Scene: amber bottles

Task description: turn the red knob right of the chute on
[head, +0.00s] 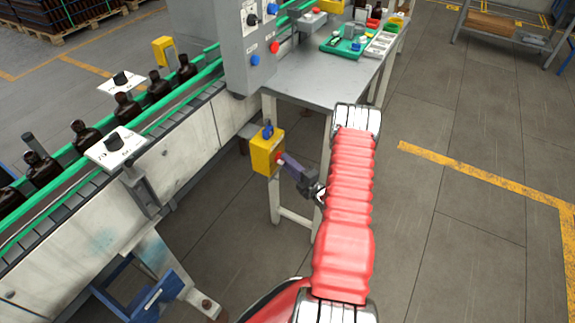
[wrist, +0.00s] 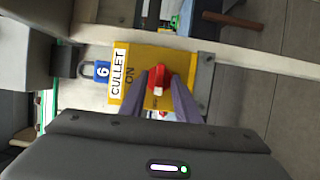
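The red knob (wrist: 158,77) sits on the face of a yellow box (wrist: 128,92). A white label on the box reads CULLET, with ON beside the knob's left side. A white mark on the knob points down in the wrist view. My gripper (wrist: 160,84) has one finger on each side of the knob; I cannot tell whether they press on it. In the head view my gripper (head: 282,161) reaches the right face of the yellow box (head: 262,153), and its tips hide most of the knob. No chute can be made out clearly.
A padlock with a blue tag marked 6 (wrist: 103,71) hangs beside the label. A grey table (head: 310,80) stands behind the box, bearing a green tray (head: 336,47). The conveyor (head: 190,105) with several amber bottles runs on the left.

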